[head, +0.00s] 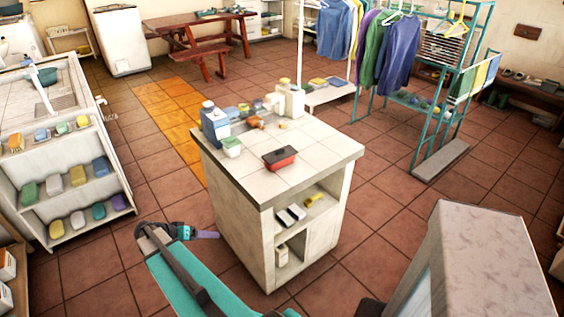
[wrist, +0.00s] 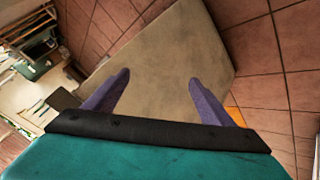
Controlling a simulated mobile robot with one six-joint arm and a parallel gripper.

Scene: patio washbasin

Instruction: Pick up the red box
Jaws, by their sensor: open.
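The red box (head: 280,158) has a dark top and lies on the near part of the tiled white counter (head: 272,184) in the head view. My gripper (head: 212,235) is to the left of the counter, below the level of its top and apart from the box. In the wrist view my gripper (wrist: 157,82) shows two purple fingers spread wide with nothing between them. A plain beige surface lies beyond the fingers there. I cannot make out the red box in the wrist view.
A blue carton (head: 215,127), a small green-and-white tub (head: 232,147) and white containers (head: 291,100) stand behind the box on the counter. A shelf unit (head: 72,200) stands left. A teal clothes rack (head: 425,120) stands back right. Tiled floor is open between shelf and counter.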

